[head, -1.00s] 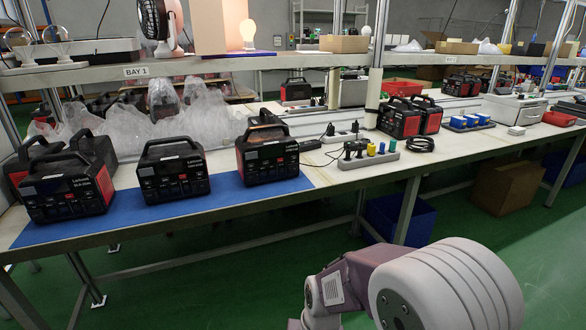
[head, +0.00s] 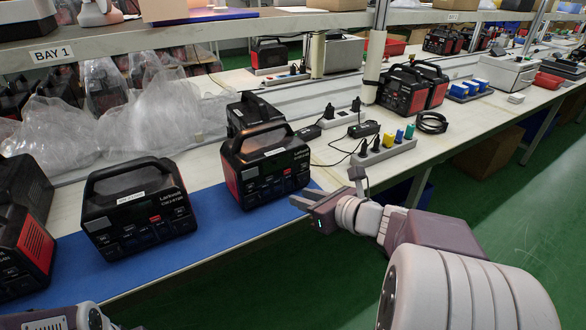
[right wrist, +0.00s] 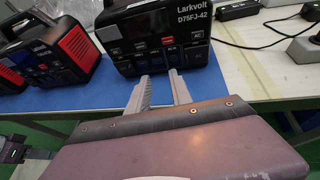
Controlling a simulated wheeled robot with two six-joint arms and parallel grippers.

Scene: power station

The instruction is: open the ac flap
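The nearest power station on the right of the blue mat (head: 265,165) is black with red sides and a top handle. In the right wrist view its front (right wrist: 160,40) reads "Larkvolt D75FJ-42", and a dark panel marked AC (right wrist: 200,36) is at the right of that front. The panel looks closed. My right gripper (head: 303,200) is just in front of the station's lower right side.
Another power station (head: 138,212) stands to the left on the blue mat (head: 170,255). A grey power strip (head: 385,152) with plugs and cables lies to the right. Plastic wrap (head: 110,125) and a shelf post (head: 375,55) stand behind. The green floor is clear in front.

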